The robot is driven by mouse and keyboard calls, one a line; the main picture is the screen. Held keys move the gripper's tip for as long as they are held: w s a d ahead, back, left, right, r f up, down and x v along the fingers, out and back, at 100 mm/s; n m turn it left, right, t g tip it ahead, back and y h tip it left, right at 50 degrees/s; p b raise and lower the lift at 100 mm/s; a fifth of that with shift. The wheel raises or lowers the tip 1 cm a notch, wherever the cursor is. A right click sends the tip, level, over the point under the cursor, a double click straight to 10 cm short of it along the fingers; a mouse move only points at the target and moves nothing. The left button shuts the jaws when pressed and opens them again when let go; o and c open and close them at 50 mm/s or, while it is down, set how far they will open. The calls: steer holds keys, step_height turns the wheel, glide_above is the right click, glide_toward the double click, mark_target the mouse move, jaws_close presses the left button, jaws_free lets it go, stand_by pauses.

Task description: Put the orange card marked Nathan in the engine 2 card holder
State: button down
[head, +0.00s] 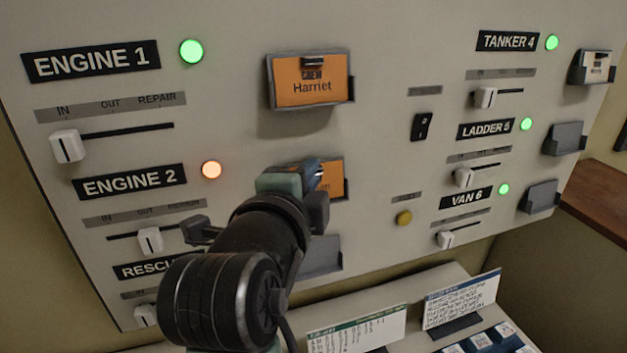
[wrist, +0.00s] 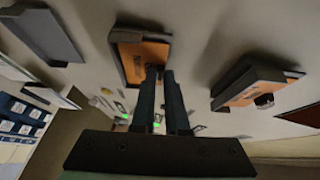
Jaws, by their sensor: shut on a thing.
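An orange card (head: 332,178) is at the engine 2 card holder (head: 346,184), to the right of the ENGINE 2 label (head: 130,183). My gripper (head: 318,176) covers much of the card and holder in the head view, and the name on the card cannot be read. In the wrist view my gripper (wrist: 160,72) is shut on the card (wrist: 147,56), at the card's near edge. The card appears to lie within the dark rim of the holder (wrist: 118,62); how deep it sits cannot be told.
The engine 1 holder (head: 351,88) above bears an orange card marked Harriet (head: 312,90). An empty holder (head: 322,258) is below. Sliders, lamps and more holders, such as the empty ladder 5 holder (head: 564,138), cover the panel. Instruction cards (head: 358,330) stand on the desk below.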

steer(key=c, duration=0.8)
jaws_free()
steer(key=shift+c, duration=0.2)
steer(key=b+v, duration=0.6)
steer(key=v, duration=0.7)
steer(key=shift+b, duration=0.4)
steer(key=shift+w, duration=0.1)
